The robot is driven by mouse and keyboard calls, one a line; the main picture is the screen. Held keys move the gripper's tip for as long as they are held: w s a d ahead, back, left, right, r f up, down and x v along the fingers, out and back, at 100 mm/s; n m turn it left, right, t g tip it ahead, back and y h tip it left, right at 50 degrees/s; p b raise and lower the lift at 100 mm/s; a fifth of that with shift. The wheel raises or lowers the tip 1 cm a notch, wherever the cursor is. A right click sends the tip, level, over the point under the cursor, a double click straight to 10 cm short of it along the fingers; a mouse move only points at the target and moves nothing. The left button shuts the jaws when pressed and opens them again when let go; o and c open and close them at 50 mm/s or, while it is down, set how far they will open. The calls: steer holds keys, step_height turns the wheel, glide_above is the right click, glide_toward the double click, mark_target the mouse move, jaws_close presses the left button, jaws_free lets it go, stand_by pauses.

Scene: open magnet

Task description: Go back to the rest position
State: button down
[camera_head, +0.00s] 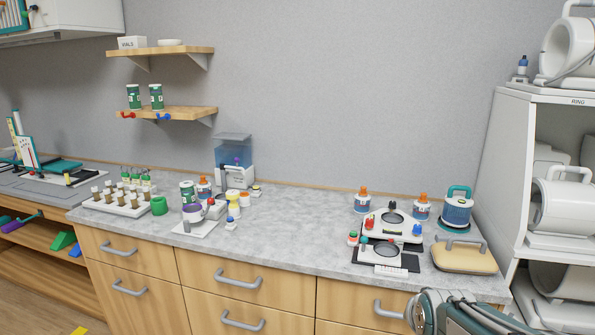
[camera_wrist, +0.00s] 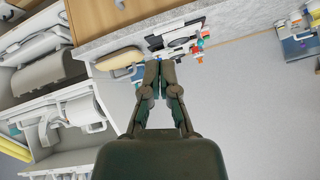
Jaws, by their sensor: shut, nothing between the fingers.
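My gripper (camera_wrist: 160,76) shows in the wrist view with its two fingertips together and nothing between them. It hangs in free air, apart from the counter and the shelf unit. In the head view only a part of my arm shows at the bottom right edge, and the fingertips cannot be made out there.
A grey counter (camera_head: 290,222) with wooden drawers carries bottles, a vial rack (camera_head: 117,205), a black-and-white apparatus (camera_head: 388,240) and a beige-topped block (camera_head: 463,257). A white shelf unit (camera_head: 505,150) with ring-shaped machines stands at the right. Two wall shelves (camera_head: 165,112) hang at the left.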

steer(key=s+a+r+n+g, duration=0.1)
steer(key=s+a+n, duration=0.2)
steer(key=s, duration=0.6)
steer(key=s+a+r+n+g+y, duration=0.1)
steer(key=s+a+n+g, duration=0.1)
steer(key=s, duration=0.7)
steer(key=shift+s+a+n+y, duration=0.35)
steer(key=shift+a+n, duration=0.15)
steer(key=shift+a, duration=0.3)
